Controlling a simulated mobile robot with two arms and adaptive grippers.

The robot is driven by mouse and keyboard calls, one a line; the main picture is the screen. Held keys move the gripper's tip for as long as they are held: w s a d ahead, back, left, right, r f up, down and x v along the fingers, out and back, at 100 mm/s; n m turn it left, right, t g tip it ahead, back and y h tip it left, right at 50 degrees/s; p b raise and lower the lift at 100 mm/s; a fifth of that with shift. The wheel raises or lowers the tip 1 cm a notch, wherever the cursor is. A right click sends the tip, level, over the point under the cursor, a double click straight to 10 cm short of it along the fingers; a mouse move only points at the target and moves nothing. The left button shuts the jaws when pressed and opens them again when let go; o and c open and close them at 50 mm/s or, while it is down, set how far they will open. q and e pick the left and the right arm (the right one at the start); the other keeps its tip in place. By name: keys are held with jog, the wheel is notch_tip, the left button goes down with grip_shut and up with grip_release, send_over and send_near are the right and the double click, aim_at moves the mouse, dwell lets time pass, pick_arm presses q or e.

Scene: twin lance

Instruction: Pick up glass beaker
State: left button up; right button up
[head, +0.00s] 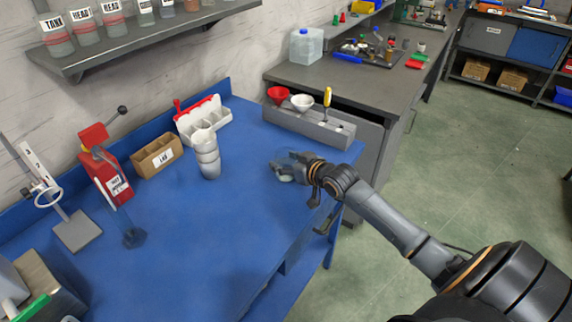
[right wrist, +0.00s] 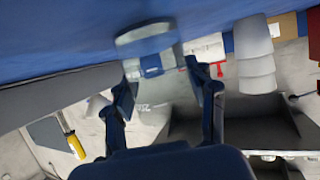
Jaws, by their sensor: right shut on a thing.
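The clear glass beaker (head: 284,160) is at the right part of the blue table, held at the end of my right arm. It is see-through and partly hidden by the fingers, so its outline is faint in the head view. My right gripper (head: 291,172) is shut on it. In the right wrist view, the beaker (right wrist: 148,45) shows between and just beyond the two fingertips (right wrist: 165,88), against the blue table. I cannot tell whether its base touches the table. My left gripper is not in view.
On the blue table (head: 215,250) stand a white stacked-cup column (head: 207,155), a cardboard box (head: 158,157), a white divided bin (head: 204,122) and a red device (head: 107,172). A grey rack (head: 310,125) with funnels and a yellow screwdriver (head: 327,97) lies behind. The table's front middle is clear.

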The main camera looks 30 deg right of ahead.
jog(key=shift+r, duration=0.1)
jog(key=shift+r, duration=1)
jog(key=s+a+r+b, duration=0.1)
jog(key=s+a+r, duration=0.6)
jog(key=s+r, duration=0.3)
jog(key=shift+s+a+r, duration=0.4)
jog(key=shift+s, duration=0.3)
